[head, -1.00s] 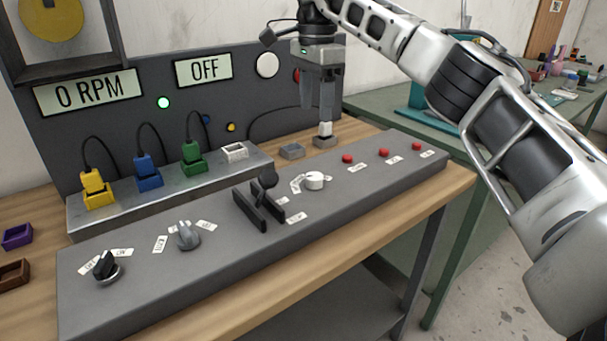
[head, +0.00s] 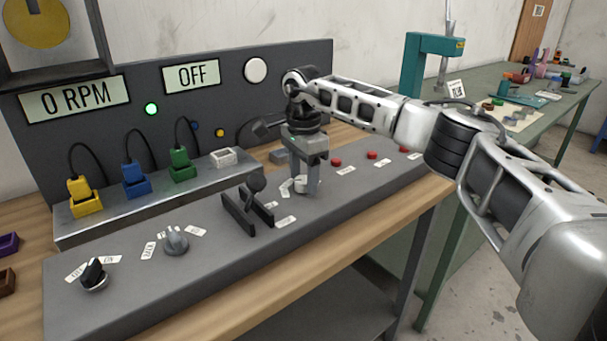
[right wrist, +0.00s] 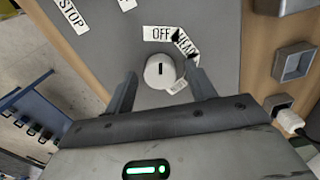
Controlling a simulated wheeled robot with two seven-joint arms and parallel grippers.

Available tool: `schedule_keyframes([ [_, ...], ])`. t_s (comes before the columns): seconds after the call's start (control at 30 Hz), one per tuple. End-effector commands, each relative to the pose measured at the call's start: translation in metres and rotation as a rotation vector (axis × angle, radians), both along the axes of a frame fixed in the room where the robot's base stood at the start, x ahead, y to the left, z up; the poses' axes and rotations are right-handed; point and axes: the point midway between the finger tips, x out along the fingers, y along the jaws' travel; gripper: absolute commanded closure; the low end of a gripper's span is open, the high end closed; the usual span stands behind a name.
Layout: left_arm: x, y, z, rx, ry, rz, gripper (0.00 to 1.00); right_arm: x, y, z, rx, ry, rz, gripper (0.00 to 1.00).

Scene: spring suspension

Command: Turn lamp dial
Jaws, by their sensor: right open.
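The lamp dial (right wrist: 160,71) is a round white knob with a dark pointer mark. In the right wrist view its mark lines up toward the OFF label (right wrist: 160,33), with a HEAD label (right wrist: 185,43) beside that. In the head view the dial (head: 299,185) is partly hidden by my right gripper (head: 305,192). My right gripper is open, pointing down, with one finger on each side of the dial; it also shows in the right wrist view (right wrist: 161,70). I cannot tell whether the fingers touch the dial. My left gripper is not in view.
A black lever (head: 250,205) stands just left of the dial. Red buttons (head: 372,155) line the panel to the right. A grey knob (head: 175,240) and a black knob (head: 93,274) sit further left. Displays read 0 RPM (head: 75,98) and OFF (head: 191,76).

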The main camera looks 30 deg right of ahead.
Motion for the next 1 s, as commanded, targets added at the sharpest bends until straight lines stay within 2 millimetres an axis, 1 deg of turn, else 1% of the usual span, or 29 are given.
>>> schedule_keyframes([
  [0.23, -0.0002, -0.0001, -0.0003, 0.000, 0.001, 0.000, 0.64, 0.0000, -0.0002, -0.0006, 0.000, 0.000, 0.000, 0.45],
  [0.27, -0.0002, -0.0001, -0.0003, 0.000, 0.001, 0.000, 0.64, 0.0000, -0.0002, -0.0005, 0.000, 0.000, 0.000, 0.53],
  [0.3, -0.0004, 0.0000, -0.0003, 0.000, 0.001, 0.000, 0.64, 0.0000, -0.0002, -0.0005, 0.000, 0.000, 0.000, 0.64],
  [0.4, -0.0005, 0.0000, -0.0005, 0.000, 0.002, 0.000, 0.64, -0.0001, -0.0002, -0.0003, 0.000, 0.000, 0.000, 0.90],
  [0.77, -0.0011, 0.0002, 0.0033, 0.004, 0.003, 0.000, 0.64, -0.0002, -0.0001, 0.0013, 0.000, 0.001, -0.042, 0.89],
  [1.0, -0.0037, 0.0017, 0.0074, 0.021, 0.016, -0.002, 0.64, -0.0003, -0.0001, 0.0028, -0.001, 0.003, -0.185, 0.89],
])
